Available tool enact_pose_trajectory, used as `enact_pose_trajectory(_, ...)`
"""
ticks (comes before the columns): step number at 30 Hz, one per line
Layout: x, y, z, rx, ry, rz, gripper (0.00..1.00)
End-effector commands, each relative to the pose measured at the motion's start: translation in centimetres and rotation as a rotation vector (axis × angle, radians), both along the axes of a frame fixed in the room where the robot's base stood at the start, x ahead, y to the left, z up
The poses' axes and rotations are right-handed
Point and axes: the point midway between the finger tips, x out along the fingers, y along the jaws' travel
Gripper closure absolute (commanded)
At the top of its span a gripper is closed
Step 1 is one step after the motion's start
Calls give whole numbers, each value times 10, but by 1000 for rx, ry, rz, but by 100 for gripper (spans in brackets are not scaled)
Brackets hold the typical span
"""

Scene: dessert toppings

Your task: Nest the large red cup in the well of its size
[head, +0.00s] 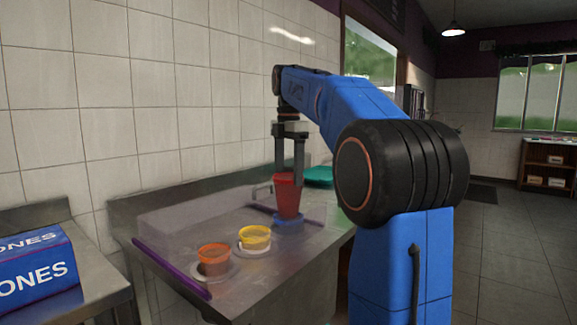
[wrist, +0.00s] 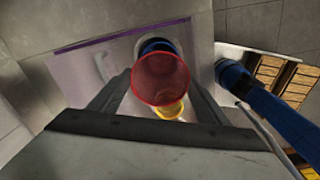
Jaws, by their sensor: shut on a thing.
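My gripper (head: 289,173) is shut on the large red cup (head: 287,196), holding it roughly upright by its upper part. In the wrist view the red cup (wrist: 160,79) is between the fingers, with its open rim facing the camera. A blue round piece (head: 288,222) is just below the cup in the head view; whether they touch is unclear. The wrist view shows the blue piece (wrist: 157,46) partly behind the cup, inside a pale ring. A yellow cup (head: 255,237) and an orange cup (head: 214,259) sit in pale round wells to the left.
The clear tray has a purple edge bar (head: 171,268) at its front left. A steel counter (head: 262,304) carries it against a tiled wall. A teal item (head: 318,176) lies behind the cup. A blue box (head: 37,270) stands on a separate surface at far left.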

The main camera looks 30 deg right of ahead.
Motion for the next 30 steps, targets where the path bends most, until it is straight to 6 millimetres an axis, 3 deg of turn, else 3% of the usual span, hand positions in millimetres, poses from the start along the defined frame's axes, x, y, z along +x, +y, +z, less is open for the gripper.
enact_pose_trajectory(30, 0, 0, -66, 1, 2, 0, 67)
